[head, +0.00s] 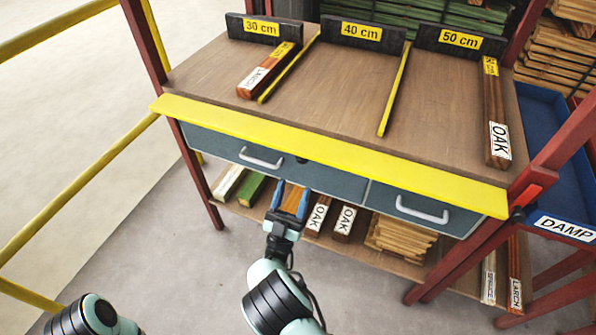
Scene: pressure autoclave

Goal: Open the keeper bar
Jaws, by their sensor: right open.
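No part in the head view is plainly marked as a keeper bar, and I cannot tell which part it is. A yellow bar (330,153) runs along the whole front edge of the wooden bench top (340,90). A small red piece (528,194) sits by its right end, against the red post. My right gripper (294,188) is open, its two blue fingers pointing away, below the left drawer and in front of the lower shelf. A brown timber end shows between the fingers; I see no grip on it. My left arm enters at the bottom left; its gripper is out of view.
Two grey-blue drawers with handles (262,158) (422,210) hang under the bench. Labelled timber (317,217) lies on the lower shelf. A blue DAMP tray (553,140) stands right; yellow rails (80,187) stand left. Floor in front is clear.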

